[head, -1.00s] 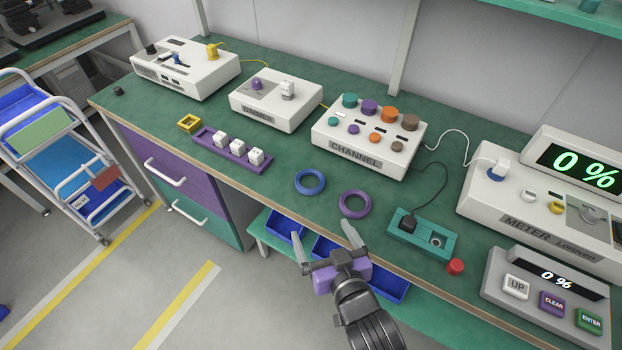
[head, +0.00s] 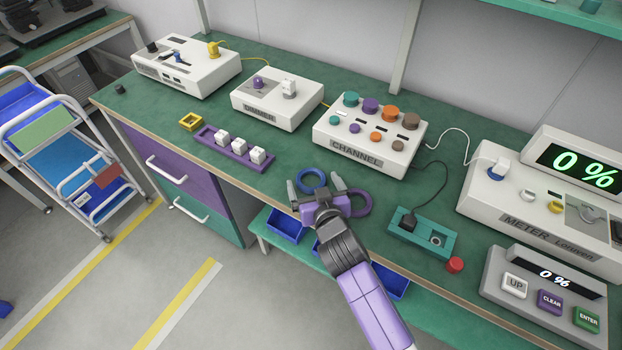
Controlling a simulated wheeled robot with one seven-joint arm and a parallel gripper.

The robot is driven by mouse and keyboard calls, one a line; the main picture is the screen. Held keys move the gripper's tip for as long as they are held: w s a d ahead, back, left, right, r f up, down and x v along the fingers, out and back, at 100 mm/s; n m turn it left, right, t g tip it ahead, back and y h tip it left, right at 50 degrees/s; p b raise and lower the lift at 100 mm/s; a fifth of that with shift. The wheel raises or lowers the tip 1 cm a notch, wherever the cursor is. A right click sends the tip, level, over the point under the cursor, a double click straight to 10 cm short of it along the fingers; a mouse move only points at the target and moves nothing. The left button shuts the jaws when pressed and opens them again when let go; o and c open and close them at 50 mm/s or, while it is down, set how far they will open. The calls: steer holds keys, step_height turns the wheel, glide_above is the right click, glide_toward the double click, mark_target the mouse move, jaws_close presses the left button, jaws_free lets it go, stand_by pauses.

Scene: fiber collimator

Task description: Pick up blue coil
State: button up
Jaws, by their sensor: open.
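The blue coil (head: 311,171) is a ring lying flat on the green bench top, in front of the gap between the dimmer and channel boxes. My gripper (head: 315,184) is open, with its two fingers on either side of the coil's near part as seen from the head. The fingers and gripper body hide some of the coil's near edge. I cannot tell how high the fingertips are above the bench, or whether they touch the coil.
A purple ring (head: 361,203) lies just right of my gripper, partly hidden by it. A purple tray with white cubes (head: 238,146) is to the left. The channel box (head: 366,152) stands behind, and a teal socket block (head: 421,233) is to the right.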

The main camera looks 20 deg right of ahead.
steer(key=shift+w+f, duration=0.25)
steer(key=shift+w, duration=0.35)
steer(key=c, duration=1.4)
steer(key=shift+r, duration=0.1)
